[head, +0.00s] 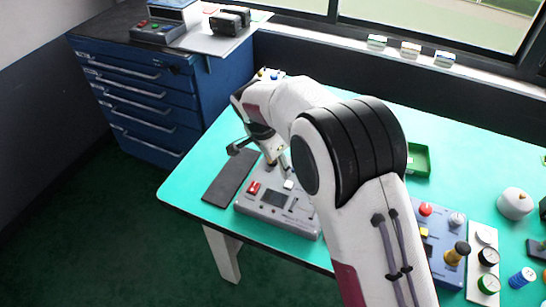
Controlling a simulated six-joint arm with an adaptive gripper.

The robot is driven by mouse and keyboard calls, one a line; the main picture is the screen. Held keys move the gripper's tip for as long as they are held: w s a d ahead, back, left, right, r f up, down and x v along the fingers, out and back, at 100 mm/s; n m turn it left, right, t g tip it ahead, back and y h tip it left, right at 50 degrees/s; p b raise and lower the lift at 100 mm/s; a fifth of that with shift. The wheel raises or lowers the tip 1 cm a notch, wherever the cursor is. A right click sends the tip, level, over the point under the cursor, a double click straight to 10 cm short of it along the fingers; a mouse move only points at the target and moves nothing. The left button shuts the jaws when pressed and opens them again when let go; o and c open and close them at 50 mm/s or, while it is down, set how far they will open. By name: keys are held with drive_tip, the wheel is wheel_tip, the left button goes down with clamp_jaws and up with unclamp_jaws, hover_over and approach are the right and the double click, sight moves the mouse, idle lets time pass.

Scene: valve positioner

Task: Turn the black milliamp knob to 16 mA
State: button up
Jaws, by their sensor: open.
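A grey instrument box (252,209) stands on the left part of the green table. Its top shows a red switch, a dark display (274,198) and a small white part. My gripper (263,156) is open above the back edge of this box, pointing down. I cannot make out a black milliamp knob; my gripper and arm cover part of the box's back and right side. I cannot tell whether the fingers touch anything.
A dark mat (229,178) lies left of the box. A green tray (418,160) sits behind my arm. A blue control box (440,240) with red, grey and yellow-black knobs stands at right, beside several spools. A blue drawer cabinet (140,95) stands beyond the table's left edge.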

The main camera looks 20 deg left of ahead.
drive_tip(key=shift+w+d+r+n, duration=0.15)
drive_tip(key=shift+w+d+n, duration=0.3)
drive_tip(key=shift+d, duration=0.25)
drive_tip(key=shift+w+d+r+n+g+y, duration=0.15)
drive_tip(key=shift+w+d+n+g+y, duration=0.4)
drive_tip(key=shift+n, duration=0.3)
drive_tip(key=shift+w+d+r+n+y, duration=0.15)
drive_tip(key=shift+w+n+y, duration=0.1)
drive_tip(key=shift+n, duration=0.25)
drive_tip(key=shift+w+a+r+n+y, duration=0.1)
drive_tip(key=shift+n+y, duration=0.1)
drive_tip(key=shift+n, duration=0.3)
drive_tip(key=shift+w+r+n+y, duration=0.1)
drive_tip(key=shift+w+n+y, duration=0.1)
drive_tip(key=shift+n, duration=0.35)
drive_tip(key=shift+w+r+n+y, duration=0.1)
drive_tip(key=shift+n+y, duration=0.1)
drive_tip(key=shift+n, duration=0.35)
drive_tip(key=shift+w+a+r+n+y, duration=0.1)
drive_tip(key=shift+a+r+n+y, duration=0.35)
drive_tip(key=shift+n, duration=1.45)
drive_tip(key=shift+w+a+n+y, duration=0.25)
drive_tip(key=shift+a+n, duration=0.45)
drive_tip(key=shift+n, duration=1.2)
drive_tip(key=shift+a+r+n+y, duration=0.25)
drive_tip(key=shift+a+n+y, duration=0.25)
drive_tip(key=shift+n, duration=1.4)
drive_tip(key=shift+f, duration=0.1)
drive_tip(key=shift+x, duration=3.85)
